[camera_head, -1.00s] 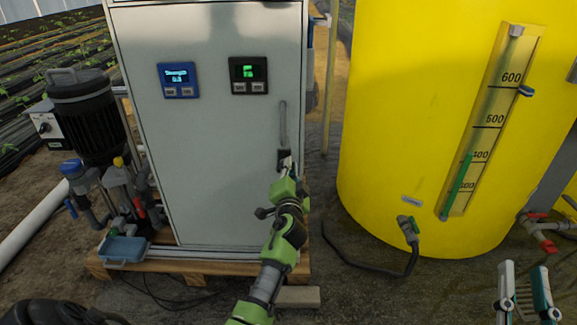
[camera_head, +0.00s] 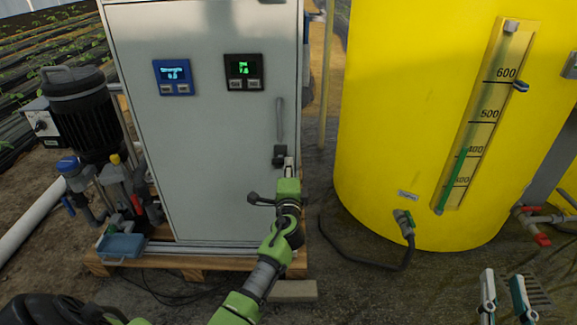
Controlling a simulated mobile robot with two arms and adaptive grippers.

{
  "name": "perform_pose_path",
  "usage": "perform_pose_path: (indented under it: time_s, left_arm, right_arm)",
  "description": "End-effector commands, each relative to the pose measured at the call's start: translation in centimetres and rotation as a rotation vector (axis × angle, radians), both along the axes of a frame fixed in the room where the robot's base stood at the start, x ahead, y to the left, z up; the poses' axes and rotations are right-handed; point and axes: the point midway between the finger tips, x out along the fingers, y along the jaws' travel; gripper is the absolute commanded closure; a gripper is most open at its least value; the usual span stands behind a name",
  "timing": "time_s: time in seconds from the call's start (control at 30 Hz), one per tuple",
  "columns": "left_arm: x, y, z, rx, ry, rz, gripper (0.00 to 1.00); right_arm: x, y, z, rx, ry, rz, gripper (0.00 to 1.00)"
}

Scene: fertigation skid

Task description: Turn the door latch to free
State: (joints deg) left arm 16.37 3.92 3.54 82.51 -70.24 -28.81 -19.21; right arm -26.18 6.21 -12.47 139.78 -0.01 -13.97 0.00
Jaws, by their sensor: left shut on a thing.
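The door latch (camera_head: 280,155) is a dark block below a grey upright handle bar (camera_head: 279,118) on the right side of the pale grey cabinet door (camera_head: 205,165). My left gripper (camera_head: 289,164) is at the latch, shut on it, just below the bar. Its green wrist and arm hide part of the lower door, and the fingertips are too small to see clearly. The bar stands vertical. My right gripper (camera_head: 504,293) is at the bottom right, with its two fingers apart and nothing between them.
A yellow tank (camera_head: 400,120) with a level scale stands to the right, and a hose (camera_head: 360,262) lies on the ground before it. A black pump motor (camera_head: 85,115) and a blue tray (camera_head: 121,246) are at left. The cabinet stands on a wooden pallet (camera_head: 190,262).

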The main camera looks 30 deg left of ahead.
Motion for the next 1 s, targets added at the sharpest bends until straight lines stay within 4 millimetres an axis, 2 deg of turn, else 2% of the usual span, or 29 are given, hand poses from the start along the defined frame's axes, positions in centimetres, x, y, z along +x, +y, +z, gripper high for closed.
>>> perform_pose_path:
  time_s: [0.47, 0.5, 0.57, 1.0]
  left_arm:
    - [0.02, 0.08, 0.05, 0.016, 0.007, 0.001, 1.0]
    - [0.02, 0.08, 0.05, 0.016, 0.007, 0.001, 0.89]
    - [0.02, 0.08, 0.05, 0.016, 0.007, 0.001, 0.75]
    - [-0.55, -0.36, -0.14, 0.013, 0.009, -0.001, 0.75]
  right_arm:
    - [0.06, -0.05, -0.28, -0.003, 0.01, -0.001, 0.77]
    - [0.06, -0.06, -0.27, -0.003, 0.01, -0.001, 0.77]
    - [0.07, -0.06, -0.26, -0.003, 0.01, -0.001, 0.77]
    - [0.11, -0.05, -0.4, -0.007, 0.01, 0.0, 0.77]
